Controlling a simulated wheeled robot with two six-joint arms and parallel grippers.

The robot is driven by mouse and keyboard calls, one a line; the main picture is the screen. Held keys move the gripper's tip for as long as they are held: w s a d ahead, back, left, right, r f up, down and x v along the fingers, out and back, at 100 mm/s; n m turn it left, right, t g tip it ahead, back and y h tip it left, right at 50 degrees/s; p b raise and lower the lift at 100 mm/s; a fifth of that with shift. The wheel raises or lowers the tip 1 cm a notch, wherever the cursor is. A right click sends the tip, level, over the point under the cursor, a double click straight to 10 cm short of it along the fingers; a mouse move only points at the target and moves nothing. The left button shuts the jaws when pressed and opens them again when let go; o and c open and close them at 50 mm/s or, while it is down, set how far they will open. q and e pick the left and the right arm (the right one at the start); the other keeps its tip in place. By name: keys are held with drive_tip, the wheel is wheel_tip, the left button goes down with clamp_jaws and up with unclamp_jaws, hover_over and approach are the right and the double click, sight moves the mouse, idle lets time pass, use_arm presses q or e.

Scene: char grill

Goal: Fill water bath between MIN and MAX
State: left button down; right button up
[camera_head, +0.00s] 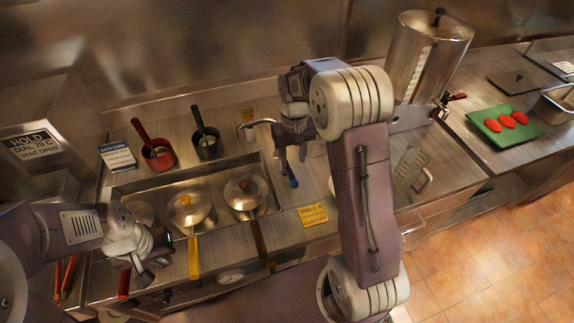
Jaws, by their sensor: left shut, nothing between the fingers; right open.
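The water bath (122,190) is a rectangular metal basin sunk in the counter, with lidded pots in it. Its water level and any MIN or MAX marks cannot be made out. A curved metal spout (256,123) stands behind its back right corner. My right gripper (290,172) is open and points down near the basin's back right side, right of the spout. A small blue piece (293,183) shows at its tip; I cannot tell whether they touch. My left gripper (148,278) is shut and empty at the front left of the basin, near the counter's front edge.
Lidded pots (189,207) (246,191) sit in the basin, one with a yellow handle (193,257). A metal dispenser (430,55) and a green board (490,129) with red pieces are at right.

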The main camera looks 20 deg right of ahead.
sight(292, 176)
drive_tip(key=f, duration=0.3)
drive_tip(key=shift+s+d+f, duration=0.1)
drive_tip(key=shift+s+f, duration=0.15)
drive_tip(key=shift+s, duration=0.15)
drive_tip(key=f, duration=0.1)
drive_tip(key=w+f, duration=0.1)
drive_tip(key=f, duration=0.1)
drive_tip(key=f+p, duration=0.1)
drive_tip(key=shift+w+a+f, duration=0.25)
drive_tip(key=shift+s+f, duration=0.1)
drive_tip(key=shift+f, duration=0.1)
drive_tip(key=shift+s+d, duration=0.15)
drive_tip(key=shift+s, duration=0.15)
drive_tip(key=shift+w, duration=0.15)
clamp_jaws()
drive_tip(key=shift+r, duration=0.1)
